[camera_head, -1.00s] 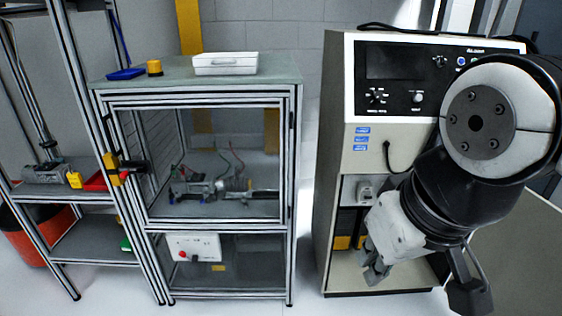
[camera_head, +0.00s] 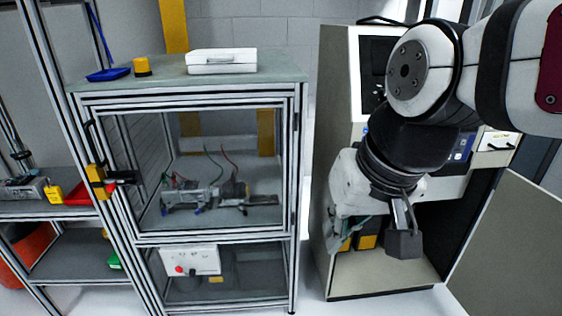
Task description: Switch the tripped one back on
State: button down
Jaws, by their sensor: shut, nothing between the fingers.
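The beige instrument cabinet (camera_head: 338,130) stands right of centre, its front partly covered by my arm. A small white plate with dark marks (camera_head: 497,140) shows on its right side, behind my arm. I cannot make out any switch or its position, so I cannot tell which one is tripped. The grey fitting inside the opening is hidden behind my gripper.
A grey panel like an open door (camera_head: 505,240) stands at the lower right. To the left is a framed clear enclosure (camera_head: 295,190) with a white case (camera_head: 222,61) on top. A white box with a red button (camera_head: 190,260) sits on its lower shelf. A shelf rack (camera_head: 70,208) is far left.

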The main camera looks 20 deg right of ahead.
jog(key=w+d+f+m+y+b, duration=0.1)
jog(key=w+f+m+b, duration=0.15)
jog(key=w, duration=0.45)
jog(key=w+d+f+m+y+b, duration=0.1)
jog(key=w+f+m, duration=0.1)
jog(key=w+m, duration=0.35)
jog(key=w+d+f+m+t+b, duration=0.2)
jog(key=w+d+f+m+b, duration=0.2)
jog(key=w+d+f+m, duration=0.45)
jog(key=w+d+f+m+t+b, duration=0.25)
jog(key=w+d+f+b, duration=0.2)
jog(key=w+d, duration=0.85)
jog(key=w+d+f+m+t+h+b, duration=0.1)
jog(key=w+d+f+m+t+b, duration=0.2)
jog(key=d+f+m, duration=0.8)
jog(key=s+d+f+m+h+b, duration=0.1)
jog(key=s+d+f+m+h, duration=0.1)
jog(key=d+f, duration=0.6)
jog(key=s+d+f+m+h+b, duration=0.2)
jog(key=d+f+m, duration=0.2)
jog(key=d+f, duration=0.4)
jog(key=d, duration=0.5)
jog(key=shift+s+d+f+m+h, duration=0.2)
jog(key=shift+s+d+m+h, duration=0.1)
jog(key=shift+s+d, duration=0.1)
jog(key=shift+w+f+g, duration=0.1)
jog(key=shift+w+g, duration=0.05)
jog(key=shift+g, duration=0.1)
